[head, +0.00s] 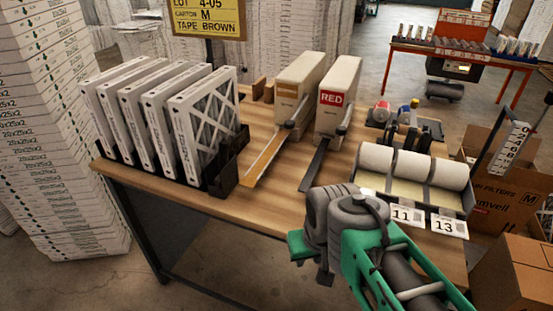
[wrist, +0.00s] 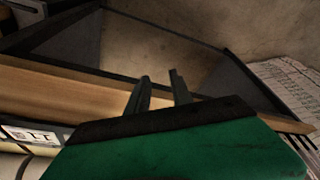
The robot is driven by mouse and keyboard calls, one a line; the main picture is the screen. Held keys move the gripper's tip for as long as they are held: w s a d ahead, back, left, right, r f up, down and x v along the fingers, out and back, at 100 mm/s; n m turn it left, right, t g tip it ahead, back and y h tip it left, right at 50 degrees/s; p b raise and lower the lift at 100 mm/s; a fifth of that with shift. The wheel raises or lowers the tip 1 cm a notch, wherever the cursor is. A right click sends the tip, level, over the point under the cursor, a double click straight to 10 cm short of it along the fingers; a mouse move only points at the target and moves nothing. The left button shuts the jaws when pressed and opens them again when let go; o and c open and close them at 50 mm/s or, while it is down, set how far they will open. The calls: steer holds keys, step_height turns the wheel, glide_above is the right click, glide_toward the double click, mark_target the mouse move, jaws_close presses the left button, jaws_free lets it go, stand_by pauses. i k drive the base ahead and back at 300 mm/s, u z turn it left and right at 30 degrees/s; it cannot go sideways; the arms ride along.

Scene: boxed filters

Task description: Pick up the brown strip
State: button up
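The brown strip (head: 266,158) extends forward from the left cream dispenser (head: 298,84), which has a tan-brown label. It lies along a narrow dark track on the table. My gripper (head: 324,277) is low at the table's front edge, to the right of the strip and nearer the camera, apart from it. In the wrist view my gripper's two dark fingers (wrist: 160,88) are apart with nothing between them. The strip is not visible in the wrist view.
The wooden table (head: 225,208) also holds several boxed filters (head: 205,122) at left, a dispenser marked RED (head: 337,95) with a dark track, and white rolls (head: 411,168) at right. A sign (head: 207,17) reads TAPE BROWN. A cardboard box (head: 512,275) stands at lower right.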

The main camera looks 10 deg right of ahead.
mark_target(250, 180)
steer(key=u, duration=0.05)
steer(key=k, duration=1.15)
steer(key=z, duration=0.2)
steer(key=i, duration=1)
steer(key=u, duration=0.75)
steer(key=i, duration=0.7)
steer(key=u, duration=0.7)
